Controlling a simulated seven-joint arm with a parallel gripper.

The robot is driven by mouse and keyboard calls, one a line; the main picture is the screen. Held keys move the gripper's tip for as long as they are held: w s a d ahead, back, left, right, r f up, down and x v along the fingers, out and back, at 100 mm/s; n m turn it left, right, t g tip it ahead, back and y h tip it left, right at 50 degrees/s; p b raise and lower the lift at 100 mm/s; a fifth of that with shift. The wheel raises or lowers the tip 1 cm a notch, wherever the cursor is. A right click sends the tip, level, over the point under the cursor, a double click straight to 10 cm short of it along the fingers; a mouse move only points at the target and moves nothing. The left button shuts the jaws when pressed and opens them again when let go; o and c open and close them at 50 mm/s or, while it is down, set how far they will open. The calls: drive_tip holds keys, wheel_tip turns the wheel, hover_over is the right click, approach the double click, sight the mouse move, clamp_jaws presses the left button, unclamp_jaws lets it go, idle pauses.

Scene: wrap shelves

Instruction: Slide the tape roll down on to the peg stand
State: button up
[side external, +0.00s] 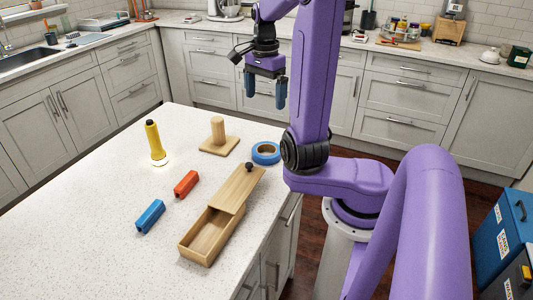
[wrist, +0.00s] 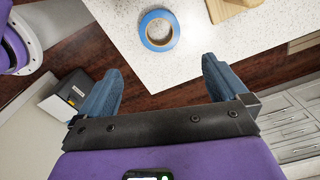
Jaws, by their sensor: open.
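A blue tape roll (side external: 265,153) lies flat on the white countertop near its right edge. It also shows in the wrist view (wrist: 158,30), ahead of the fingers, with its open centre facing up. The wooden peg stand (side external: 218,135), a square base with an upright thick peg, stands to the left of the roll. Its peg is bare. A corner of a wooden base, likely the stand's (wrist: 231,8), shows at the top of the wrist view. My gripper (side external: 280,93) is open and empty, high above the counter and apart from the roll.
A wooden box with a sliding lid (side external: 207,235) stands partly open in front of the roll. A yellow flashlight (side external: 154,141), a red block (side external: 186,184) and a blue block (side external: 150,217) are on the left. The counter's right edge (side external: 285,207) is close to the box.

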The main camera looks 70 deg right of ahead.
hover_over(267, 145)
drive_tip(key=s+a, duration=0.1)
drive_tip(key=a, duration=0.2)
drive_tip(key=shift+m, duration=0.3)
drive_tip(key=f, duration=1.1)
drive_tip(key=shift+s+d+f, duration=0.15)
drive_tip(key=shift+d+f, duration=0.05)
drive_tip(key=shift+f, duration=3)
drive_tip(key=c, duration=0.8)
drive_tip(key=shift+r, duration=0.15)
